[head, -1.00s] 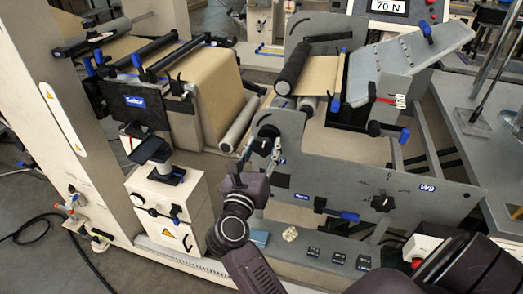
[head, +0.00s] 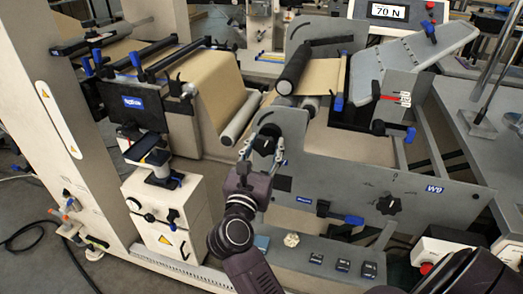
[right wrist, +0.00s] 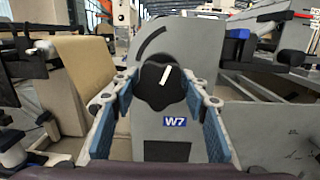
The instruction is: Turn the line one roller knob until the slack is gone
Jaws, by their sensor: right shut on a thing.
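A black lobed knob (right wrist: 162,86) with a white pointer line sits on a grey side plate above a blue "W7" label. My right gripper (right wrist: 160,90) has a finger on each side of it and is shut on it. The pointer leans slightly right of upright. In the head view, my right gripper (head: 262,150) reaches the knob from below and partly hides it. The brown kraft web (head: 204,88) runs over the left unit. Another brown stretch (head: 321,76) lies by a black roller (head: 294,67). I cannot judge the web's slack. My left gripper is not in view.
A second black knob (head: 388,204) is on the front plate near a "W9" label. A display (head: 394,13) reads 70 N. A grey ledge (head: 300,252) with small labelled blocks lies below. A white cabinet (head: 160,215) stands left of my arm.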

